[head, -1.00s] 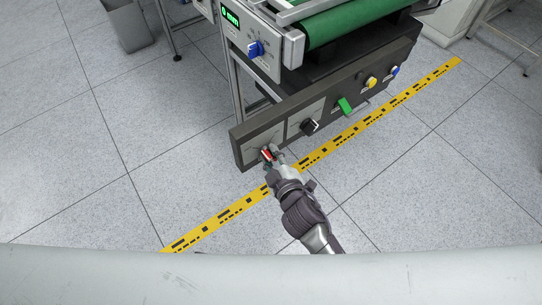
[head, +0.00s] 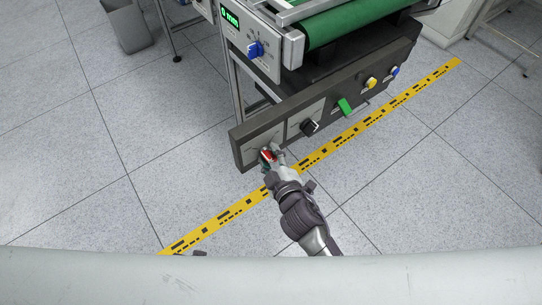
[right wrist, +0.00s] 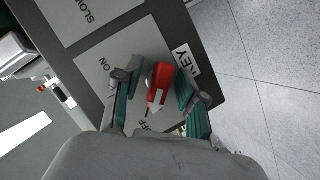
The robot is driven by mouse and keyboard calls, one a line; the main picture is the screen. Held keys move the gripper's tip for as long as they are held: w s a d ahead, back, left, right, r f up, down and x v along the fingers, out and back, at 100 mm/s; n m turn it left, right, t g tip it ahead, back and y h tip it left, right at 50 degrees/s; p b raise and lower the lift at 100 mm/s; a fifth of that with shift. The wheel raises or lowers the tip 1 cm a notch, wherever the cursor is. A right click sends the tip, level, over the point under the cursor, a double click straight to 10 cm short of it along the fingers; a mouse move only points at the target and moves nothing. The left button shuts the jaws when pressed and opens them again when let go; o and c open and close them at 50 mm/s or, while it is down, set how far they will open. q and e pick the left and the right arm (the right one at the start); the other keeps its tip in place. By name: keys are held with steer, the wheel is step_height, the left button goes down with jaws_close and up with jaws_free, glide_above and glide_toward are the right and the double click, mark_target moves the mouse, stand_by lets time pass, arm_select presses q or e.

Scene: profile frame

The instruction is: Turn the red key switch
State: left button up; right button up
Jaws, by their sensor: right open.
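The red key switch (head: 267,155) is at the near left end of the dark panel, on a grey plate. In the right wrist view the red key (right wrist: 158,84) has a white arrow that points toward the OFF label (right wrist: 149,125); the ON label (right wrist: 103,65) is off to the left. My right gripper (head: 272,153) is at the switch. Its fingers are open, one on each side of the key, with a clear gap on the left and a narrow one on the right. Contact is hard to tell.
A black knob (head: 309,127), a green switch (head: 345,107), a yellow button (head: 371,82) and a blue one (head: 394,71) follow along the panel. A blue knob (head: 255,49) sits above. Yellow tape (head: 228,214) marks the open floor in front.

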steer(key=v, duration=1.2)
steer(key=shift+d, duration=0.1)
steer(key=s+d+f+m+g+h, duration=0.1)
steer(key=d+f+m+g+h, duration=0.2)
steer(key=f, duration=0.5)
steer(key=s+d+f+m+g+h, duration=0.1)
steer(key=d+f+m+g, duration=0.1)
steer(key=d+f, duration=0.55)
steer(key=s+d+f+m+g, duration=0.3)
steer(key=s+f, duration=0.2)
steer(key=f, duration=0.2)
steer(key=s+d+f+m+g, duration=0.3)
steer(key=s+f+g, duration=0.15)
steer(key=f, duration=0.25)
arm_select(q)
steer(key=s+a+r+g+p, duration=0.1)
steer(key=s+a+p, duration=0.1)
steer(key=s+p, duration=1.3)
steer(key=shift+s+a, duration=0.4)
steer(key=shift+s, duration=0.05)
arm_select(e)
steer(key=s+d, duration=0.3)
steer(key=s, duration=1.4)
steer(key=shift+g+h, duration=0.35)
steer(key=shift+h, duration=0.05)
steer(key=shift+d+r, duration=0.1)
